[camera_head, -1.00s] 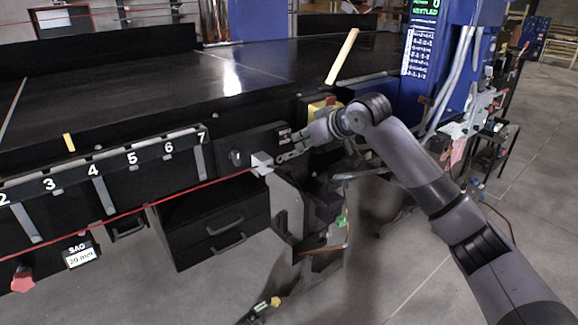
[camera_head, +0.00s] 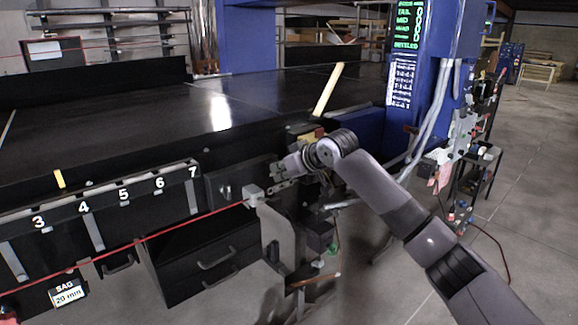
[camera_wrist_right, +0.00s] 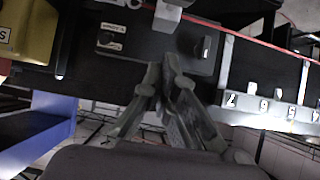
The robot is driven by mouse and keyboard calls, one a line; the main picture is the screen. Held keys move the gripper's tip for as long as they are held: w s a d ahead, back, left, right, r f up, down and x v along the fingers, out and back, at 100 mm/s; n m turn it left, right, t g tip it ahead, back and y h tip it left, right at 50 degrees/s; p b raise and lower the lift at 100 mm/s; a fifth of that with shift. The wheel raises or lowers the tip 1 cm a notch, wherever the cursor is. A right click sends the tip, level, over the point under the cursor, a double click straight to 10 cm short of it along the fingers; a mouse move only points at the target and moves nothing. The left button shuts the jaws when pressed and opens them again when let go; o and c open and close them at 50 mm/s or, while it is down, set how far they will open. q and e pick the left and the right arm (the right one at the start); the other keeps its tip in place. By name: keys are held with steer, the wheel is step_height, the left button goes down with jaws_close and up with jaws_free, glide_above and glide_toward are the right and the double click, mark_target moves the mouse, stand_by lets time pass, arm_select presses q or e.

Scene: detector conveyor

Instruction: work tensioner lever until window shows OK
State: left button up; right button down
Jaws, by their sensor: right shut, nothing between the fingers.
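A red cord (camera_head: 150,238) runs along the conveyor's front to a light grey block (camera_head: 252,197). The block also shows at the top of the right wrist view (camera_wrist_right: 168,14). Beside it is a dark front panel (camera_wrist_right: 145,48) with a small labelled slot (camera_wrist_right: 110,42) and a dark, pale-edged piece (camera_wrist_right: 203,47). I cannot tell which part is the tensioner lever, and no OK is readable. My right gripper (camera_head: 272,178) is shut and empty just right of the block. Its fingers (camera_wrist_right: 168,78) point at the panel in the wrist view. My left gripper is out of view.
A cream bar (camera_head: 328,90) stands tilted above a yellow box (camera_head: 310,134). A numbered rail (camera_head: 105,200) and a "SAG 20 mm" tag (camera_head: 67,292) are at left. Black drawers (camera_head: 210,258) sit below. A blue post (camera_head: 425,110) with a green-text display (camera_head: 408,25) stands right.

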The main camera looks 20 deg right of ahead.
mark_target(279, 199)
steer(key=x, duration=0.3)
steer(key=shift+w+a+p, duration=0.1)
steer(key=shift+w+p, duration=0.1)
steer(key=shift+p, duration=0.1)
steer(key=f, duration=0.1)
steer(key=s+f+p, duration=0.1)
steer(key=f, duration=0.1)
steer(key=shift+d+f, duration=0.1)
steer(key=shift+d, duration=0.1)
steer(key=shift+s+d+f, duration=0.1)
steer(key=shift+s+f, duration=0.1)
steer(key=shift+f, duration=0.15)
steer(key=shift+f, duration=0.15)
steer(key=shift+s+f+t+b, duration=0.2)
steer(key=shift+f+t+b, duration=0.1)
steer(key=shift+b, duration=0.3)
steer(key=shift+f, duration=0.1)
